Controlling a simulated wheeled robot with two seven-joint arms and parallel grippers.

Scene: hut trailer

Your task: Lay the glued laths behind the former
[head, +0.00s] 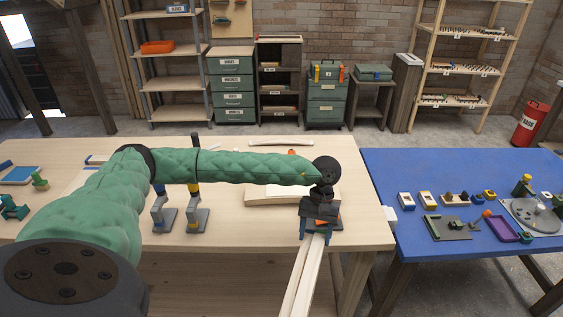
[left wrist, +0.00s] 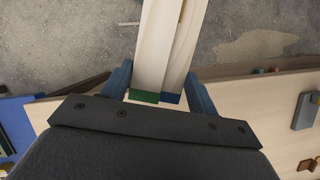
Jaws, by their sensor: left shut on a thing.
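My left gripper (head: 319,226) is shut on the glued laths (head: 304,275), a pair of long pale strips side by side. They stick out past the table's front edge toward the bottom of the head view. In the left wrist view the laths (left wrist: 170,45) lie between the blue fingers (left wrist: 160,88), with one green and one blue end showing. A pale wooden block with a curved edge (head: 272,198), seemingly the former, lies on the wooden table left of the gripper. My arm hides part of it. My right gripper is not in view.
Grey clamps (head: 196,218) stand on the wooden table (head: 225,245) below my forearm. A thin curved pale strip (head: 280,142) lies at the table's back. A blue table (head: 400,170) with small parts and a purple tray (head: 503,230) stands to the right, across a gap.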

